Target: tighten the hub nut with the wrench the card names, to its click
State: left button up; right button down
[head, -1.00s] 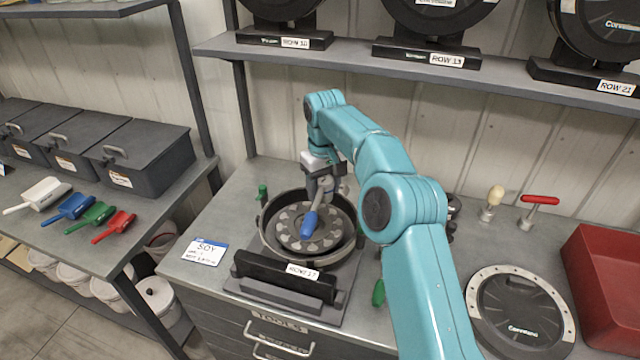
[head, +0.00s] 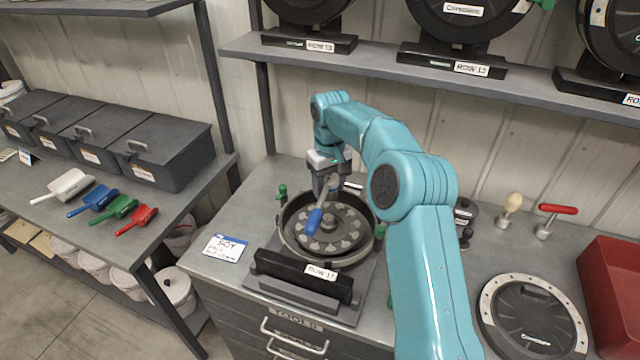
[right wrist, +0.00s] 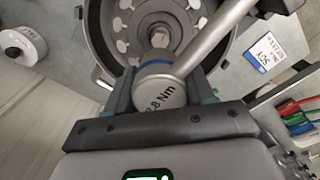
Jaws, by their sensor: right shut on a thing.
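The seed meter (head: 350,262) lies open on the bench, labelled ROW 17, with a notched disc (head: 345,237) inside. The hub (head: 328,222) stands at its middle; it also shows in the right wrist view (right wrist: 160,38). My right gripper (head: 326,186) is shut on the head of a blue-handled wrench (head: 314,220), above the meter's back edge. My left gripper is not in view.
A green handle (head: 390,300) shows partly behind my right arm. A round cover (head: 533,318), a red-handled tool (head: 552,212) and a red bin (head: 612,285) are at the right. Coloured scoops (head: 118,209) lie on the left bench. A shelf (head: 400,70) runs behind.

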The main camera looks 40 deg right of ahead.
jog(key=b, duration=0.4)
send_over(328, 216)
jog(key=shift+f, duration=2.8)
jog(key=shift+f+b, duration=0.45)
jog(key=shift+f, duration=0.1)
jog(key=shift+s, duration=0.1)
jog(key=shift+f, duration=0.35)
jog(key=shift+f, duration=1.1)
